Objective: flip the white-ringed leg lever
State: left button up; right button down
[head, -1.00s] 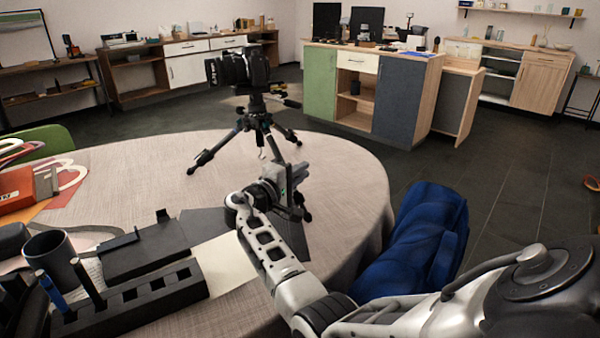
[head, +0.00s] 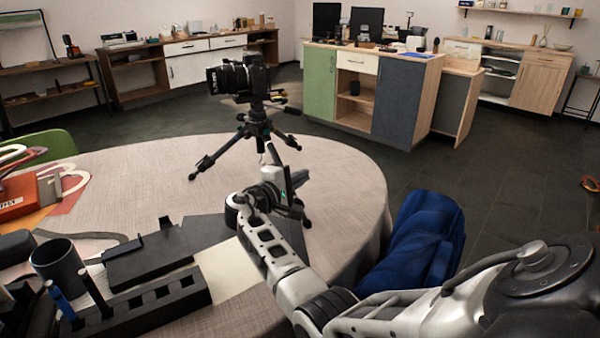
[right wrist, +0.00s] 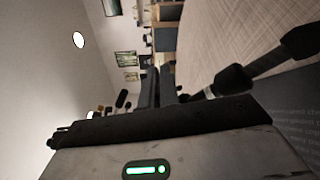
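A black camera (head: 238,78) stands on a black tripod (head: 258,128), its legs spread on the round table (head: 345,160). My right gripper (head: 296,204) is at the near right leg, low over the table, and hides part of that leg. In the right wrist view, my two dark fingers (right wrist: 159,87) lie close together; the gap between them is unclear. A dark tripod leg (right wrist: 275,62) runs in from the right there. A small whitish band (right wrist: 210,92) shows beside the fingers and may be the white ring. Its lever cannot be made out. My left gripper is not in view.
A black slotted holder (head: 145,302), a dark cup (head: 58,265) and a black tray (head: 150,255) fill the table's near left. A red box (head: 17,197) lies at the left edge. A blue chair (head: 420,240) stands at the right. The table right of the tripod is clear.

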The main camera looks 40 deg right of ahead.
pick_arm(q)
jog(key=p, duration=0.2)
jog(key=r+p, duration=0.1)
jog(key=p, duration=0.2)
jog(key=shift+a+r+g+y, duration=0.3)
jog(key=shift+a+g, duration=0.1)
pick_arm(e)
jog(key=n+g+y, duration=0.1)
jog(key=n, duration=0.1)
jog(key=w+r+n+g+y, duration=0.1)
jog(key=n, duration=0.2)
jog(key=r+n+g, duration=0.1)
jog(key=n, duration=0.2)
jog(key=shift+w+d+y, duration=0.15)
jog(key=shift+w+y, duration=0.2)
jog(key=shift+y, duration=0.05)
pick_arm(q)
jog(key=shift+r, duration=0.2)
pick_arm(e)
jog(key=shift+r+n, duration=0.1)
jog(key=shift+n, duration=0.2)
jog(key=c, duration=1.9)
grip_release()
jog(key=shift+c, duration=0.2)
